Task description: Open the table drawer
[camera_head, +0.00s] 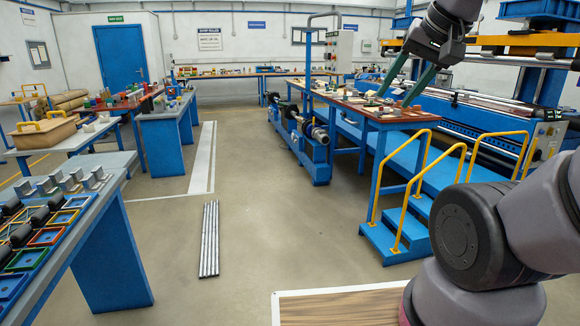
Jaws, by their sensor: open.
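My gripper (396,98) hangs down from the upper right, its two dark green fingers spread apart with nothing visible between them. In the picture the fingertips overlap the brown-topped work table (405,120) with blue legs; I cannot tell how far apart they are in depth. Papers and small parts lie on that table. No drawer front or handle can be clearly made out on it. Another brown-topped table (122,107) with coloured items stands at the left, and no drawer is clear there either.
Blue steps (408,228) with yellow handrails (403,180) stand right of centre, before a long blue machine. A blue bench (108,250) with trays is at left. Metal bars (210,240) lie on the floor. The central floor is otherwise clear.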

